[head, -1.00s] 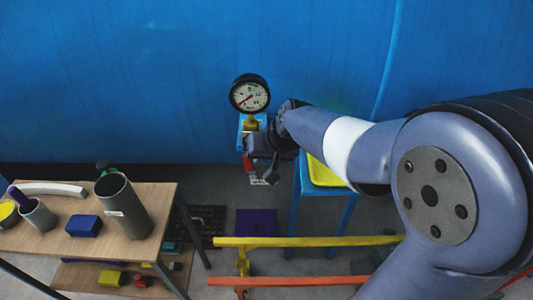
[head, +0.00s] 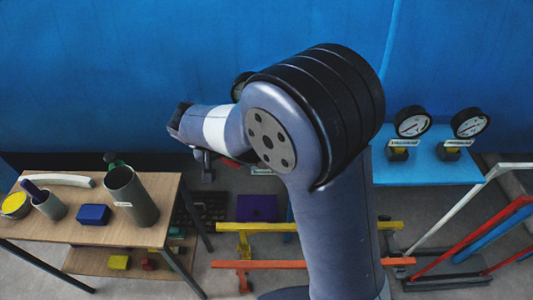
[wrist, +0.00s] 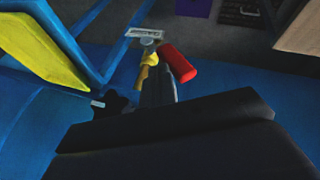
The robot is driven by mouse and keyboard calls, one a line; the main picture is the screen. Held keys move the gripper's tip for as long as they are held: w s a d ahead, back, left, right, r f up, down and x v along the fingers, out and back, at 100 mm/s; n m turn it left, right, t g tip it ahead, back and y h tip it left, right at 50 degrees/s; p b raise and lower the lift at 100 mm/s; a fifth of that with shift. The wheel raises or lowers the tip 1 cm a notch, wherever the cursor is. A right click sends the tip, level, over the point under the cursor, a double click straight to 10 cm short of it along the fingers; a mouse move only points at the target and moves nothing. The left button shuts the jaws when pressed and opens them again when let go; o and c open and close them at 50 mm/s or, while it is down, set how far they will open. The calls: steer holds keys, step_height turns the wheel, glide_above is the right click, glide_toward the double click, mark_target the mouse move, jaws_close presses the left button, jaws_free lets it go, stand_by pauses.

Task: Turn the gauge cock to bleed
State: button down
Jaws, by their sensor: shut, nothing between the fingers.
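The pressure gauge (head: 239,87) is almost wholly hidden behind my arm in the head view; only part of its dark rim shows. The cock's red handle (head: 230,162) shows as a small strip below my forearm. In the wrist view the red handle (wrist: 178,62) sticks out beside a brass-coloured fitting (wrist: 148,66), with a pale label plate (wrist: 145,33) beyond. My gripper (head: 207,172) points down, left of the handle in the head view. In the wrist view my gripper (wrist: 158,88) is shut and empty, close to the fitting and handle; I cannot tell whether it touches them.
A wooden table (head: 75,228) at left holds a grey cylinder (head: 133,197), a blue box (head: 93,214) and cups. A blue shelf (head: 430,172) at right carries two more gauges. Yellow (head: 350,226) and orange (head: 330,264) rails run low in front. The blue wall stands close behind.

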steer(key=a+f+n+h+b, duration=0.1)
steer(key=a+f+h+b, duration=0.3)
steer(key=a+f+h, duration=0.1)
steer(key=shift+a+f+h, duration=0.2)
steer(key=shift+f+h, duration=0.1)
steer(key=shift+f, duration=0.5)
steer(key=shift+f+b, duration=0.2)
steer(key=shift+b, duration=0.1)
